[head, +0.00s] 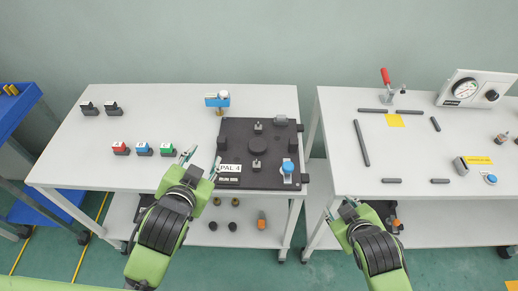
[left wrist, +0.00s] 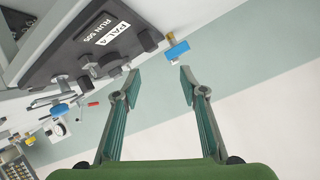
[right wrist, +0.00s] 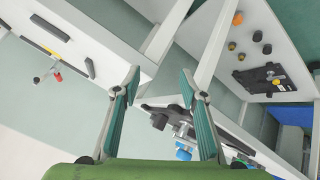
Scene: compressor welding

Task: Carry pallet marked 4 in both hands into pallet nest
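The pallet marked 4 (head: 236,138) is a dark plate with knobs, clamps and a white PAL 4 label, lying flat on the left table. Its label side (left wrist: 92,50) shows close up in the left wrist view. My left gripper (head: 202,161) is open and empty, near the pallet's left front corner, apart from it. My right gripper (head: 340,207) is open and empty, in front of the gap between the tables, right of the pallet. Dark strips (head: 361,143) on the right table outline a bare area, apparently the pallet nest.
A red-handled clamp (head: 387,80) and a gauge box (head: 468,90) stand at the right table's back. A grey block (head: 460,166) lies right of the strips. Red, blue and green blocks (head: 143,149) sit left of the pallet. A gap separates the tables.

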